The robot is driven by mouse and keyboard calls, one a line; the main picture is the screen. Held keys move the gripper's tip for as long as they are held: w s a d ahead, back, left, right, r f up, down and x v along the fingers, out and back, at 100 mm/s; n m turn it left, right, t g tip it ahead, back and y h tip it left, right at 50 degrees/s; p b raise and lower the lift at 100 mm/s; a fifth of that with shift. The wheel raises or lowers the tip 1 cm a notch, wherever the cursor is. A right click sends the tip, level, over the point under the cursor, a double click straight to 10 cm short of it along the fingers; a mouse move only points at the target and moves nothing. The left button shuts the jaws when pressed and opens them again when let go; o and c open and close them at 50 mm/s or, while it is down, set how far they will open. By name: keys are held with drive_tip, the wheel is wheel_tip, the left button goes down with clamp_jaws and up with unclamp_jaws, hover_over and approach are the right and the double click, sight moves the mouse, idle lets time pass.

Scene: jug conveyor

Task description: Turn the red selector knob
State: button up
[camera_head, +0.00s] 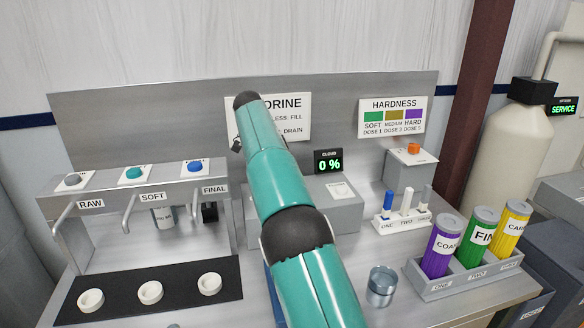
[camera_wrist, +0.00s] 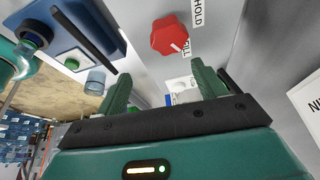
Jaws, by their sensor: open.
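The red selector knob (camera_wrist: 169,36) shows in the wrist view, upper middle, on a grey panel. It is a lobed red knob with a white pointer mark. A HOLD label (camera_wrist: 198,12) and a partly hidden FILL label (camera_wrist: 187,46) are beside it. My gripper (camera_wrist: 163,85) is open, with its two green fingers apart and nothing between them. The knob lies beyond the fingertips, roughly in line with the gap, and looks apart from them. In the head view my teal arm reaches to the back panel and hides the knob and my gripper.
In the head view, a bench (camera_head: 400,312) holds a tap stand (camera_head: 130,181), a cloud meter reading 0 % (camera_head: 328,161), a glass (camera_head: 381,286) and a rack (camera_head: 455,285) of coloured cartridges. A blue fixture (camera_wrist: 65,30) is left of the knob in the wrist view.

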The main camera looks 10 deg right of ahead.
drive_tip(key=s+r, duration=0.7)
drive_tip(key=s, duration=0.5)
drive_tip(key=shift+r, duration=0.35)
drive_tip(key=shift+s, duration=0.1)
drive_tip(key=s+d+n+t+y, duration=0.35)
drive_tip(key=s+n, duration=0.65)
drive_tip(key=s, duration=0.6)
drive_tip(key=s+a+f+n+t, duration=0.1)
drive_tip(key=s+f+n, duration=0.3)
drive_tip(key=s, duration=0.3)
drive_tip(key=s+a+f+n+t+y, duration=0.1)
drive_tip(key=s+a+f+n, duration=0.1)
drive_tip(key=s+f+n, duration=0.3)
drive_tip(key=shift+s+a+f, duration=0.15)
drive_tip(key=shift+s+f, duration=0.25)
drive_tip(key=shift+s, duration=0.8)
